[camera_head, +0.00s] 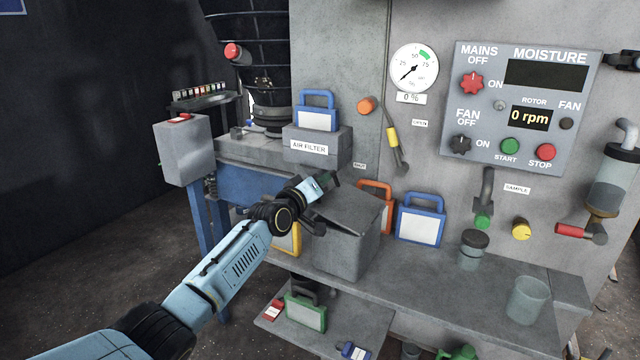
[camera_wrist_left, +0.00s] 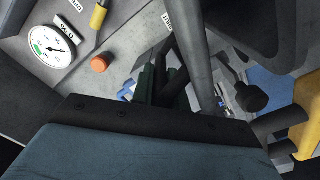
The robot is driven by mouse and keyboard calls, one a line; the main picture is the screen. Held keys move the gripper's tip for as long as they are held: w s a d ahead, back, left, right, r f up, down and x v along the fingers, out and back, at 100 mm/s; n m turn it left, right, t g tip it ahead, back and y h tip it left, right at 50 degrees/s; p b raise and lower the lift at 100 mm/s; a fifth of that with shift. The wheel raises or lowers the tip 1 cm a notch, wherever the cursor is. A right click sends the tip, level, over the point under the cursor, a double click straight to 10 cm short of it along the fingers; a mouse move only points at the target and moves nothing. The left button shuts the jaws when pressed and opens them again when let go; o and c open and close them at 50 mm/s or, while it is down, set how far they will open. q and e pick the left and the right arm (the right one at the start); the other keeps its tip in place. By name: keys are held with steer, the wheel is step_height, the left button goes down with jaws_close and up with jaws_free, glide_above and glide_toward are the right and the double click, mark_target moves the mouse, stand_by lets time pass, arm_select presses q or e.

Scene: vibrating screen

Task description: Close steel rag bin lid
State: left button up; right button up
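The steel rag bin (camera_head: 340,252) is a grey box on the bench, right of my left forearm in the head view. Its grey lid (camera_head: 350,208) slants over the top, with a dark line under its front edge; I cannot tell whether it is fully seated. My left gripper (camera_head: 326,183) is just above and behind the lid's back left side, and I cannot tell whether it touches the lid. In the left wrist view its dark fingers (camera_wrist_left: 165,82) are seen close together, partly hidden by the wrist, with their opening unclear. My right gripper is not in view.
Orange (camera_head: 377,200) and blue (camera_head: 420,222) tagged frames stand behind and right of the bin. The air filter box (camera_head: 318,148) is behind my gripper. A lidded jar (camera_head: 472,250) and a glass beaker (camera_head: 527,300) stand farther right on the bench (camera_head: 430,275).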

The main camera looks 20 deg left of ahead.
arm_select(q)
steer(key=o, duration=0.4)
steer(key=shift+s, duration=0.15)
steer(key=shift+s, duration=0.2)
steer(key=p+v, duration=0.2)
steer(key=v, duration=1)
steer(key=shift+s+a+r, duration=0.1)
steer(key=shift+s+a, duration=0.15)
steer(key=shift+s, duration=0.1)
